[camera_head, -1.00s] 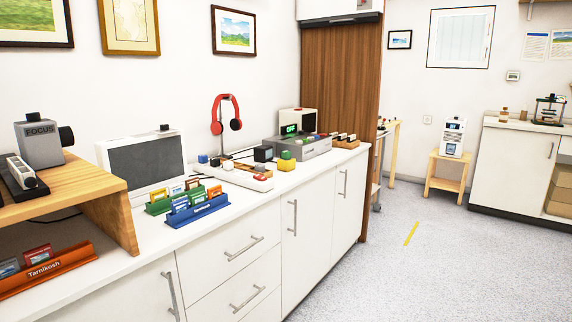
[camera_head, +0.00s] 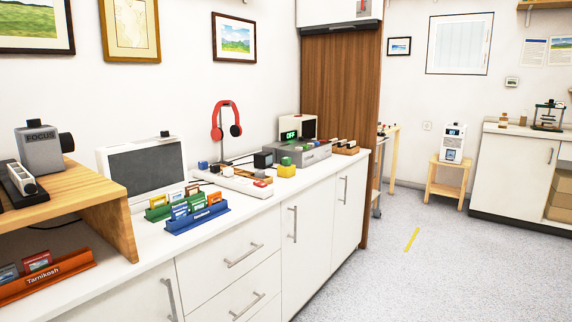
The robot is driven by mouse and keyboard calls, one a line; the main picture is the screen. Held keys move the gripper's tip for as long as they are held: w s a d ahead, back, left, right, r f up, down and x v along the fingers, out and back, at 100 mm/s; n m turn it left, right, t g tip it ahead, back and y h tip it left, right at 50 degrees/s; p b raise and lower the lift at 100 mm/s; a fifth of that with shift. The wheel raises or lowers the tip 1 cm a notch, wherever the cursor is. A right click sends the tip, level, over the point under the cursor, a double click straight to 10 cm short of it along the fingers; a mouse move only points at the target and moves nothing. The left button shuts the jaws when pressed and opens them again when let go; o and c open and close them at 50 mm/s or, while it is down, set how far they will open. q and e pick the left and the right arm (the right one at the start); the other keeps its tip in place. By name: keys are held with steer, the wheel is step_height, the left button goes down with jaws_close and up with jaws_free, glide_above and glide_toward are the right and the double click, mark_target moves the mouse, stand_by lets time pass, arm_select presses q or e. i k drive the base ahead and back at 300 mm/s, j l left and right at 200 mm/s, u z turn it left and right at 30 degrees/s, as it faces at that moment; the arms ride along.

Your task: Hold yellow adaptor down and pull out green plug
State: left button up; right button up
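The pieces are small, so I cannot tell how the green one is seated. Neither of my grippers shows in the view.
The white power strip (camera_head: 231,180) holds several small blocks. A black cube (camera_head: 263,160) is left of the yellow block, and a grey device (camera_head: 305,153) is behind it. Card racks (camera_head: 197,216), a monitor (camera_head: 144,168) and red headphones (camera_head: 225,120) share the counter. The floor (camera_head: 440,270) is open.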

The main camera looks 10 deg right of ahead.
mark_target(285, 161)
steer(key=z, duration=1.3)
steer(key=i+z, duration=0.35)
steer(key=i, duration=4.55)
steer(key=i+l+u, duration=0.15)
steer(key=i, duration=0.3)
steer(key=i+l+u, duration=0.2)
steer(key=i, duration=0.3)
steer(key=i+l+u, duration=0.15)
steer(key=i, duration=0.3)
steer(key=u, duration=1.85)
